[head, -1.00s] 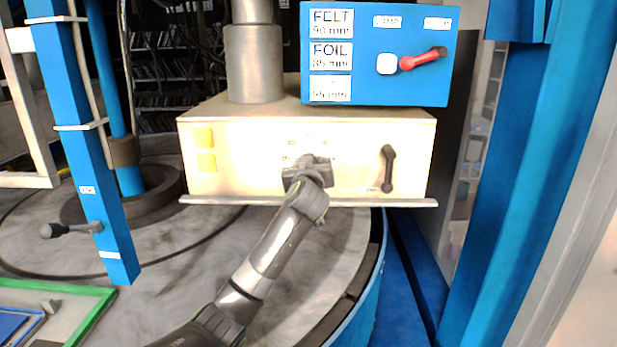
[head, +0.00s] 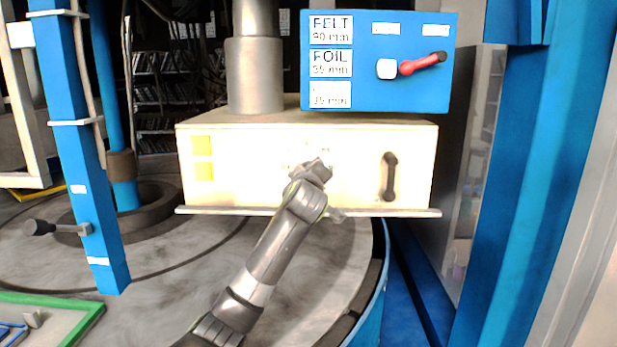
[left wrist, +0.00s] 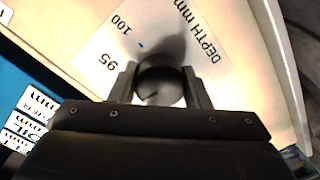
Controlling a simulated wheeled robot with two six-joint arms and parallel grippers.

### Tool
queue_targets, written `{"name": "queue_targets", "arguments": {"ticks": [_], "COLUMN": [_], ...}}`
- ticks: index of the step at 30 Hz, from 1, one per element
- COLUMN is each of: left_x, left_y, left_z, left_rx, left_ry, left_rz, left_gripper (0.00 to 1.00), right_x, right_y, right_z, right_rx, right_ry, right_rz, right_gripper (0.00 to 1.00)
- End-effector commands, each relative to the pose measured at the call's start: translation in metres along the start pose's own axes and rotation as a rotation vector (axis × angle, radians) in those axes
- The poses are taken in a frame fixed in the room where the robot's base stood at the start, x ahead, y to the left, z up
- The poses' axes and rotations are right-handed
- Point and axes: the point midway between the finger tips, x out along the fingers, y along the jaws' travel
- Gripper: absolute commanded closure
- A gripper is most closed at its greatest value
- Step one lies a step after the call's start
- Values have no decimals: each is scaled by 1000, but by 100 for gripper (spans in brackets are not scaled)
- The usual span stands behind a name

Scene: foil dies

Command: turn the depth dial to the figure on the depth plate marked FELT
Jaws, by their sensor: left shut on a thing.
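The depth plate is a column of white labels on a blue box; its FELT label (head: 331,30) reads 90 mm. A FOIL label (head: 330,63) sits below it, its figure blurred. The depth dial (left wrist: 160,84) is a dark round knob on the cream panel. Its scale (left wrist: 118,40) shows 95, 100, "DEPTH mm" and a small blue mark; other figures are hidden. My left gripper (left wrist: 160,90) is shut on the dial, one finger on each side. In the head view my left gripper (head: 314,170) covers the dial. Where the dial points, I cannot tell. My right gripper is out of view.
The cream housing (head: 230,165) carries a dark handle (head: 389,177) right of the dial and two yellow patches. A red lever (head: 422,64) is on the blue box above. Blue posts (head: 75,150) stand left and right. A ledge (head: 390,212) runs below the panel.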

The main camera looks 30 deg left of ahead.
Motion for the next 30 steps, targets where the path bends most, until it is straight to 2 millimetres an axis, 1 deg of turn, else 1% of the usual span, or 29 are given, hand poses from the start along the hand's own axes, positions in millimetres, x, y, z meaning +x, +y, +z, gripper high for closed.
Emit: {"name": "queue_targets", "arguments": {"ticks": [1, 13, 14, 18, 26, 30], "left_x": [0, 0, 0, 0, 0, -6], "left_y": [-2, -2, -2, -2, -1, -1], "left_z": [2, 2, 2, 2, 1, 1], "left_rx": [-4, -8, -8, -7, -7, -8], "left_ry": [-4, -5, -5, -4, -2, -1], "left_rz": [-5, -6, -6, -5, -2, 1], "left_gripper": [80, 80, 53, 35, 35, 35], "right_x": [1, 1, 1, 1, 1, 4], "right_y": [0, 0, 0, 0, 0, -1], "right_z": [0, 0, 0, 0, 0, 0], "right_rx": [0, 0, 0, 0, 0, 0], "right_ry": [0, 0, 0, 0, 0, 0], "right_rz": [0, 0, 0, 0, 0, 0], "right_gripper": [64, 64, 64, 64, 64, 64]}}
